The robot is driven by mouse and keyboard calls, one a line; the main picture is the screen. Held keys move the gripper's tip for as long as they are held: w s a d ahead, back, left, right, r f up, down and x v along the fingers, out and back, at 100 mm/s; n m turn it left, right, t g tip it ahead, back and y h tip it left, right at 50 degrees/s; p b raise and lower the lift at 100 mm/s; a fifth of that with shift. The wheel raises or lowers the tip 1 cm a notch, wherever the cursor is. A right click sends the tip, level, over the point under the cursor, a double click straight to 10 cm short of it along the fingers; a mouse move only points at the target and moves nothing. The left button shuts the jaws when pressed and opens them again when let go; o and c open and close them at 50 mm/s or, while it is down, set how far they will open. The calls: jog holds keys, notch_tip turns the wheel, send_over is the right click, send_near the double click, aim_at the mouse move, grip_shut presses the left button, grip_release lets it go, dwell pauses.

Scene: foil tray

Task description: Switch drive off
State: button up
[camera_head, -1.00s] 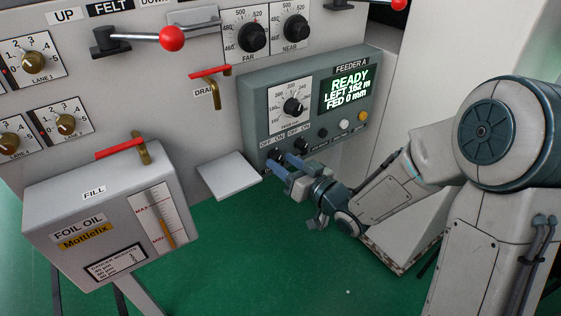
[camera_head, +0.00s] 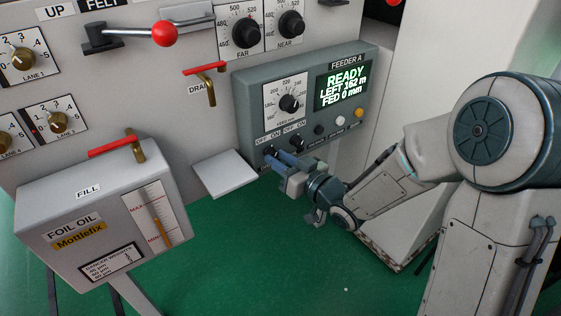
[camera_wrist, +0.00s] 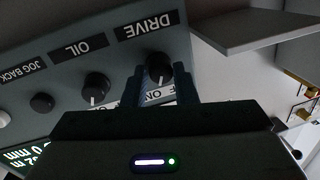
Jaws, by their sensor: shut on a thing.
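The drive knob (camera_wrist: 158,65) is a dark rotary switch under the "DRIVE" label (camera_wrist: 148,28), which appears upside down in the wrist view. In the head view the knob (camera_head: 269,150) sits at the lower left of the grey Feeder A panel (camera_head: 247,98). My gripper (camera_wrist: 157,85) is shut on the drive knob, one finger on each side. It also shows in the head view (camera_head: 274,157), reaching in from the right. The knob's pointer cannot be read clearly, and the OFF/ON marks below it are partly hidden by my gripper.
The oil knob (camera_wrist: 97,85) and the jog back button (camera_wrist: 42,102) are close beside my gripper. A pale plate (camera_head: 225,173) juts out left of the panel. The foil oil tank (camera_head: 100,225) stands at lower left. The green floor below is clear.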

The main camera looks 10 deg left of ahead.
jog(key=n+b, duration=0.4)
jog(key=n, duration=0.1)
jog(key=n+h+b, duration=0.1)
jog(key=n+b, duration=0.3)
jog(key=n, duration=0.1)
jog(key=shift+r+h, duration=0.1)
jog(key=shift+h, duration=0.2)
jog(key=shift+t, duration=0.3)
jog(key=o, duration=1)
jog(key=shift+s+r, duration=0.1)
